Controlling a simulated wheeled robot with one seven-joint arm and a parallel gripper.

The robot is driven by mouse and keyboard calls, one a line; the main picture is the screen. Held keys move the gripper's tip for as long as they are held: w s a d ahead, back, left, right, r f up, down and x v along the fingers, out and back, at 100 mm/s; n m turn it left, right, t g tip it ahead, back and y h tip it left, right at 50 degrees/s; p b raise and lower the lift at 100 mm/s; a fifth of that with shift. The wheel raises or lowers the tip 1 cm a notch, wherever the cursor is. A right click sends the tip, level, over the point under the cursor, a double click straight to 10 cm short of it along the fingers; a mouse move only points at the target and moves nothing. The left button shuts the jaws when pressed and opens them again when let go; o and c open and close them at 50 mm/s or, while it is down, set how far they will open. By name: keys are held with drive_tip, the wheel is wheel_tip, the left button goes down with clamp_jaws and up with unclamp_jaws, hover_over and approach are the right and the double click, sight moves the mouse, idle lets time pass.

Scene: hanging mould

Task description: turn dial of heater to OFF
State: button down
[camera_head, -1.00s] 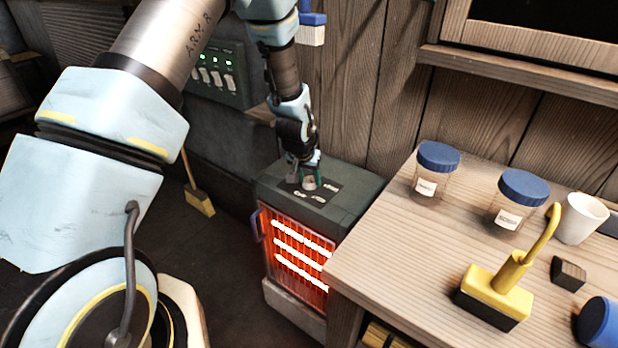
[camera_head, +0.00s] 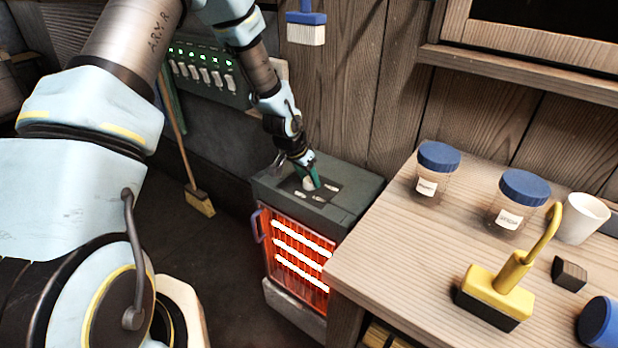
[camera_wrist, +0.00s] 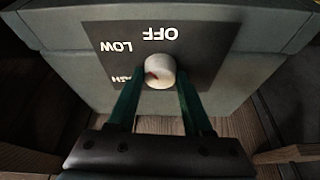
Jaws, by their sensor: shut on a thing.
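The heater (camera_head: 350,190) is a dark grey-green box beside the table, its front bars glowing orange-white. On its top is a black label plate (camera_wrist: 105,35) with a round white dial (camera_wrist: 159,71). The plate reads OFF, LOW and a third word partly hidden by a finger. In the head view my gripper (camera_head: 309,184) reaches down to the heater top, tilted.
The wooden table (camera_head: 400,250) at right bears two blue-lidded jars (camera_head: 437,172), a white cup (camera_head: 582,218) and a yellow brush (camera_head: 500,285). A switch panel (camera_head: 210,75) is on the wall behind my arm. A broom (camera_head: 198,200) leans left of the heater.

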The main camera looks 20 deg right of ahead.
drive_tip(key=m+g+p, duration=0.1)
drive_tip(key=m, duration=0.1)
drive_tip(key=m+p, duration=0.1)
drive_tip(key=m, duration=0.1)
drive_tip(key=shift+w+a+r+m+g, duration=0.1)
drive_tip(key=shift+w+m+g, duration=0.1)
drive_tip(key=shift+m+g, duration=0.15)
drive_tip(key=shift+m+g+p, duration=0.55)
drive_tip(key=shift+m+g, duration=0.1)
drive_tip(key=shift+m, duration=0.9)
drive_tip(key=shift+c, duration=1.6)
unclamp_jaws()
drive_tip(key=b+v, duration=0.2)
drive_tip(key=v, duration=0.8)
drive_tip(key=shift+a+r, duration=0.15)
drive_tip(key=shift+r, duration=0.05)
drive_tip(key=shift+w, duration=0.1)
